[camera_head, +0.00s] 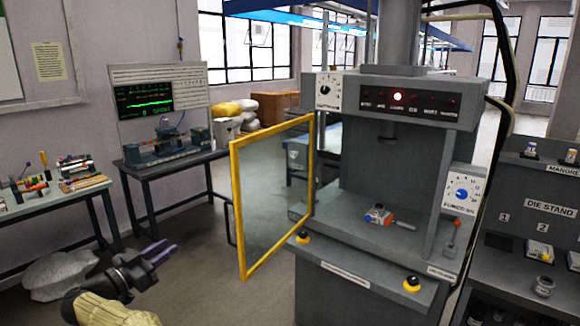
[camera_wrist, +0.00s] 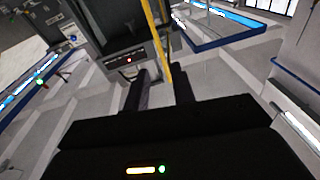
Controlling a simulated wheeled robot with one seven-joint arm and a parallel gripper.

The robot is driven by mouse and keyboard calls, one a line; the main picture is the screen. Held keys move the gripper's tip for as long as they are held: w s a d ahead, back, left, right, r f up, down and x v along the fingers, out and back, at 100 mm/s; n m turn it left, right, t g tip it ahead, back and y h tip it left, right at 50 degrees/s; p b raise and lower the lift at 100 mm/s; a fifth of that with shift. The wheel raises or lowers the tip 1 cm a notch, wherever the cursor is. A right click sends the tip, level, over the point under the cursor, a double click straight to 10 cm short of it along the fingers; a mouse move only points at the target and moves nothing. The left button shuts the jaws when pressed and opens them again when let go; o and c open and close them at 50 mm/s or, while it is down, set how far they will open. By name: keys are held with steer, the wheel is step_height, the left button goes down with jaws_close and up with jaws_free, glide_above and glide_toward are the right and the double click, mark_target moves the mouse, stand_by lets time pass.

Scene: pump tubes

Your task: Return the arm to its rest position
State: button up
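My gripper (camera_head: 166,248) is at the lower left of the head view, held in free air left of the press's open yellow-framed door (camera_head: 237,200). Its two dark fingers point up and to the right. In the wrist view the fingers (camera_wrist: 160,78) stand apart with nothing between them. The gripper touches nothing that I can see. The press (camera_head: 375,190) stands right of centre with a red lamp lit.
A bench (camera_head: 170,157) with a screen and apparatus is behind my gripper. Another bench (camera_head: 40,205) with small parts is at the left, with a pale sack (camera_head: 60,275) below it. A die stand (camera_head: 535,210) is at the right. Floor between the left benches and the door is clear.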

steer(key=w+d+r+n+t+y, duration=0.4)
steer(key=w+r+n+t+y, duration=0.15)
steer(key=w+r+y, duration=0.35)
steer(key=w+d+n+g+y, duration=0.3)
steer(key=d+n+y, duration=0.1)
steer(key=d, duration=0.2)
steer(key=s+d+f+n+g+y, duration=0.1)
steer(key=s+d+f+g, duration=0.25)
steer(key=d, duration=0.45)
steer(key=s+d+f+n+g, duration=0.1)
steer(key=s+d+f+g, duration=0.3)
steer(key=d, duration=0.5)
steer(key=s+d+f+m+g+h, duration=0.1)
steer(key=s+d+f, duration=0.3)
steer(key=s, duration=0.6)
steer(key=s+d+f+m+g+h, duration=0.1)
steer(key=s+d+f+g, duration=0.3)
steer(key=s+d, duration=0.5)
steer(key=s+d+f+m+g+h+p, duration=0.1)
steer(key=s+d+f+m+g, duration=0.1)
steer(key=s+d, duration=0.5)
steer(key=s+f+g, duration=0.1)
steer(key=s+f, duration=0.1)
steer(key=s, duration=0.2)
steer(key=shift+f, duration=0.35)
steer(key=shift+w, duration=0.1)
